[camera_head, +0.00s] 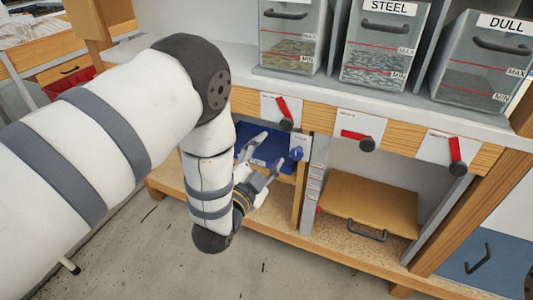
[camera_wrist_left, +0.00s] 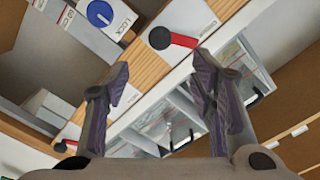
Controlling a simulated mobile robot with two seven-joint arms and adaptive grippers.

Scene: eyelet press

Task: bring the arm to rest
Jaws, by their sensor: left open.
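My left gripper (camera_head: 272,148) is open in front of the bench's lower shelf, beside a blue tray (camera_head: 285,165) that my arm and fingers partly hide. In the left wrist view, my left gripper (camera_wrist_left: 160,66) shows its two fingers spread with nothing between them. A blue lock knob (camera_head: 296,153) sits just right of the fingers in the head view. The label LOCK shows beside the knob in the left wrist view (camera_wrist_left: 100,13). My right gripper is out of view.
Clear bins labelled STEEL (camera_head: 380,45) and DULL (camera_head: 485,60) stand on the bench, beside another bin (camera_head: 290,40). Red levers (camera_head: 283,108), (camera_head: 354,134), (camera_head: 455,150) line the front edge. A brown handled panel (camera_head: 370,200) is below. Open floor lies in front.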

